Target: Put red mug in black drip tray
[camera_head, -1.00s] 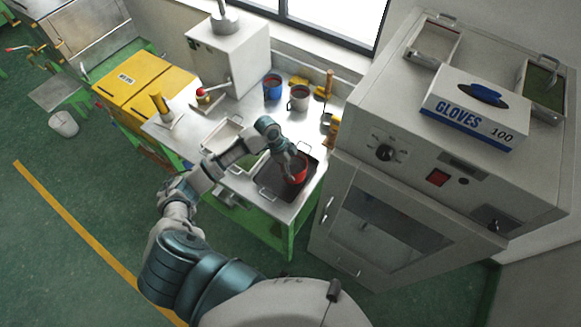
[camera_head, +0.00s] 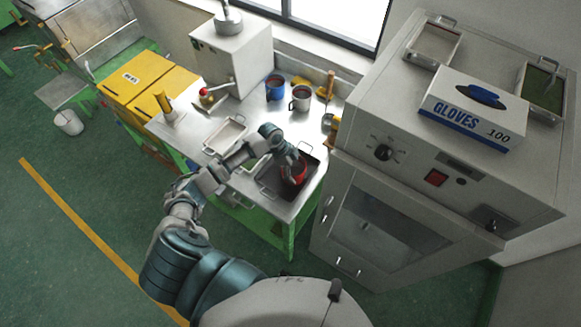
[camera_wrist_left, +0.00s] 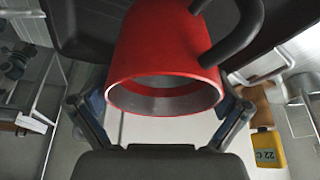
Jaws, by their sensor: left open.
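The red mug (camera_head: 296,175) is in the black drip tray (camera_head: 270,183) on the metal table. In the left wrist view the red mug (camera_wrist_left: 165,45) is large, with its rim toward the camera and a dark handle at its upper right. My left gripper (camera_head: 292,156) is at the mug and partly covers it. In the wrist view the fingers of my left gripper (camera_wrist_left: 158,108) are spread on both sides of the mug's rim. Whether they touch it is unclear. A dark surface, likely the tray, lies behind the mug. My right gripper is not in view.
A pale tray (camera_head: 226,134) lies left of the drip tray. A grey cabinet (camera_head: 390,220) with a glove box (camera_head: 472,110) on top rises close on the right.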

